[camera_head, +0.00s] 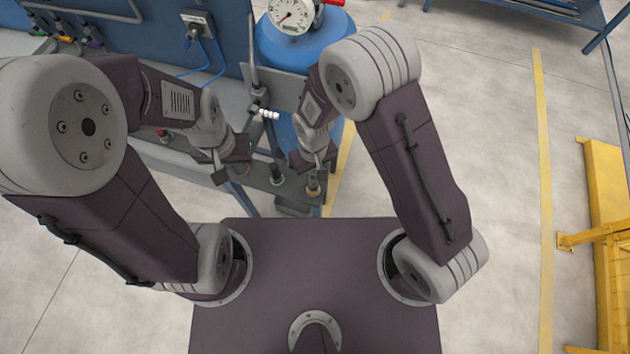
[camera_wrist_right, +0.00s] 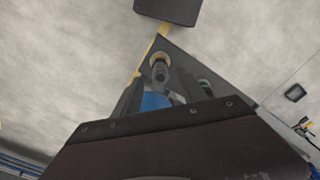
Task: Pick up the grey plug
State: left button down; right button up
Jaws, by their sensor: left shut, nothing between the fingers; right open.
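The grey plug (camera_wrist_right: 160,71) stands in a yellowish ring (camera_wrist_right: 161,58) near the corner of the grey bench, seen in the right wrist view. In the head view the yellowish ring (camera_head: 314,191) shows at the bench's front right corner, just below my right gripper (camera_head: 318,168). My right gripper (camera_wrist_right: 157,92) is open, with the plug seen between and just beyond its fingers. I cannot tell whether the fingers touch it. My left gripper (camera_head: 220,176) is shut and empty over the bench, to the left.
A green-ringed fitting (camera_head: 277,181) stands left of the plug; it shows beside the right finger in the wrist view (camera_wrist_right: 206,87). A blue tank (camera_head: 292,45) with a gauge (camera_head: 291,15) rises behind. White rings (camera_head: 268,114) hang near the tank. Yellow railing (camera_head: 606,190) is far right.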

aim_at(313, 179)
notch_tip(313, 179, down, 4)
jog(key=shift+a+f+p, duration=0.1)
jog(key=shift+f+p, duration=0.05)
jog(key=shift+p, duration=0.35)
jog(key=shift+w+f, duration=0.1)
jog(key=shift+f, duration=0.35)
grip_shut()
dwell(0.7)
